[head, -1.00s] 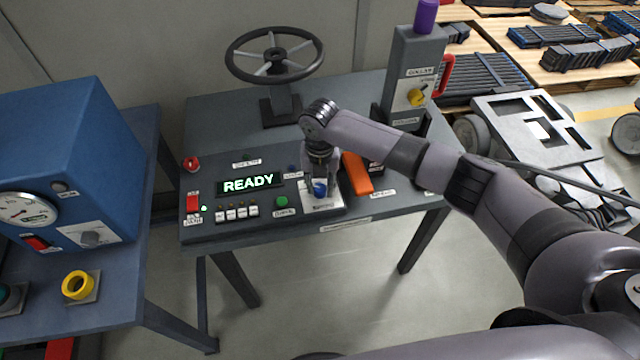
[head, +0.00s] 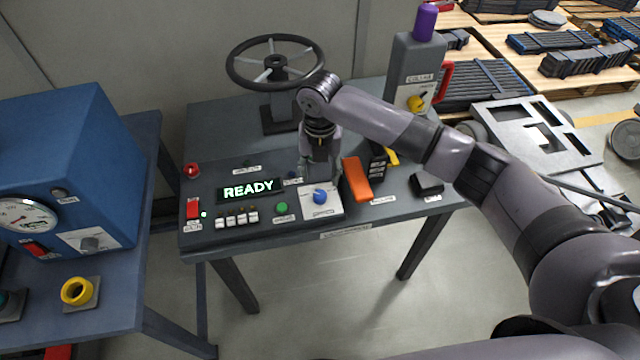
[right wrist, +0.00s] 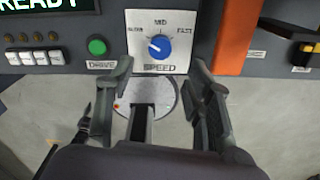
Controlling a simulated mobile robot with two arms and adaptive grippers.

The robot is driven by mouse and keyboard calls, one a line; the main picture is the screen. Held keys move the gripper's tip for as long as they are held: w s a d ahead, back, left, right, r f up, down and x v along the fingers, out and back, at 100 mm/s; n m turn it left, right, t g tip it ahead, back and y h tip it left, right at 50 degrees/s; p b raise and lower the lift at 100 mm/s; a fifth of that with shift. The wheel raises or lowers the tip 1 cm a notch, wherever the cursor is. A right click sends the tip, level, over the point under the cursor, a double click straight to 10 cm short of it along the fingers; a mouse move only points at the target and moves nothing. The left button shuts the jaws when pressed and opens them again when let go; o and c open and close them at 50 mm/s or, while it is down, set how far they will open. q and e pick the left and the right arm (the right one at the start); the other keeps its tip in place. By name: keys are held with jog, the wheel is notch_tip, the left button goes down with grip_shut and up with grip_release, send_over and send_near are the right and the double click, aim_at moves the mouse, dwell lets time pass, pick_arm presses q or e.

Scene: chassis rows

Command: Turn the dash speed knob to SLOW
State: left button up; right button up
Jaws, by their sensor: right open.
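The blue speed knob (head: 320,196) sits on a white plate (head: 332,208) at the right part of the dash. In the right wrist view the knob (right wrist: 160,47) has a white mark on its left side, facing toward the SLOW label at upper left; MID is above and FAST at upper right. My right gripper (head: 318,172) is raised above the dash, apart from the knob. In the right wrist view its two fingers (right wrist: 161,68) are spread and empty, with the knob beyond and between them. My left gripper is not in view.
The READY display (head: 249,189), a green DRIVE button (head: 282,208) and an orange lever (head: 356,179) flank the knob. A steering wheel (head: 274,62) stands behind. A blue cabinet (head: 62,160) is at left, a grey column with purple top (head: 425,22) at right.

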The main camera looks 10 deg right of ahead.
jog(key=shift+r, duration=2.05)
